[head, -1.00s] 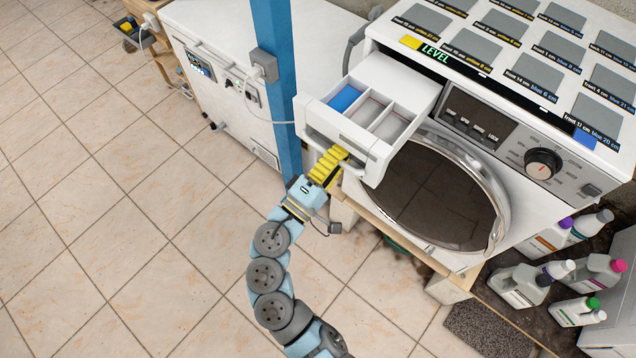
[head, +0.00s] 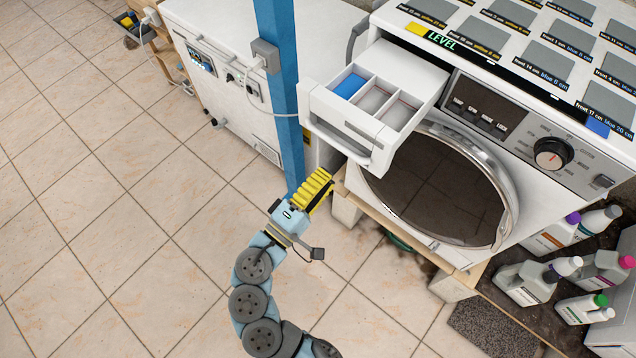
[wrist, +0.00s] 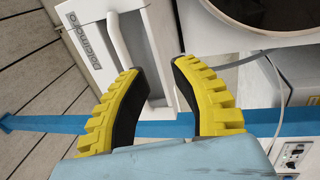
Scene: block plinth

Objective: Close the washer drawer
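The washer drawer (head: 345,133) sticks out from the upper left of the white washer (head: 467,83) in the head view. Its top is open and shows a blue compartment and grey ones. My gripper (head: 326,184) is below the drawer front in the picture, apart from it, with nothing held. In the wrist view the two yellow and black fingers (wrist: 158,72) are spread apart. The lettered white drawer front (wrist: 88,48) with its curved handle (wrist: 117,38) lies beyond them, towards the upper left.
A blue post (head: 281,95) stands just left of the drawer, with a socket box and cable. A white chest unit (head: 215,60) is behind it. The round washer door (head: 440,190) lies right of my gripper. Bottles (head: 525,283) stand at the right. Tiled floor at the left is clear.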

